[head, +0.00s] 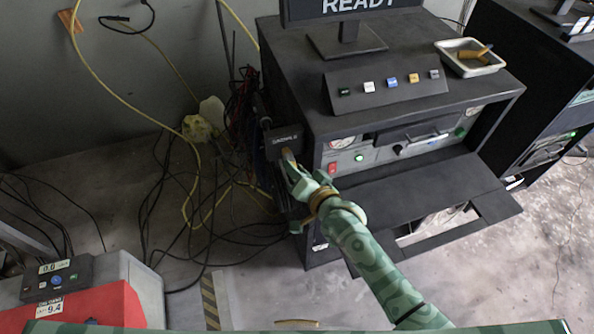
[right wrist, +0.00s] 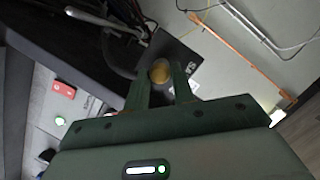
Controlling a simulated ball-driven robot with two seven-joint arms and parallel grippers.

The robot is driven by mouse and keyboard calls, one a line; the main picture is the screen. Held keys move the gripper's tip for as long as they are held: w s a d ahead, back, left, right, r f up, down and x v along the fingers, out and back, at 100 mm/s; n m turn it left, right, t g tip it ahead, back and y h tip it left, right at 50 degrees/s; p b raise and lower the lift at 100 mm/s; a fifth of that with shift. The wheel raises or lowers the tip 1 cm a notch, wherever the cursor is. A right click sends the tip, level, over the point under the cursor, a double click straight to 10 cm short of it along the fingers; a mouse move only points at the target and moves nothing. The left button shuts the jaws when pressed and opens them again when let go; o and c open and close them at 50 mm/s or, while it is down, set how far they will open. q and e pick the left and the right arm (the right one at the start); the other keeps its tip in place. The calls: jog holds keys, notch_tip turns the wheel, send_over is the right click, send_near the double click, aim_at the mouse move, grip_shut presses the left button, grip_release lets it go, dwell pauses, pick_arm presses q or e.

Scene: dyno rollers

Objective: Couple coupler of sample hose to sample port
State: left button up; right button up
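The sample port is on a small black box with white lettering, apparently "SAMPLE" (head: 284,136), on the left side of the black cabinet. The box also shows in the right wrist view (right wrist: 178,50). My right gripper (head: 291,163) is right in front of it. In the right wrist view its fingers (right wrist: 160,82) close on both sides of a round brass-coloured piece (right wrist: 160,71), seemingly the coupler, which lies against the box's face in the picture. Whether it is seated on the port is hidden. The sample hose cannot be told clearly from other dark lines. My left gripper is out of view.
The black cabinet (head: 300,75) has a protruding lower shelf (head: 430,195). A white tray (head: 470,58) stands on top. Dark cables and a yellow hose (head: 190,85) lie tangled left of the cabinet. A red and grey unit (head: 90,305) stands at the lower left.

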jog(key=o, duration=0.4)
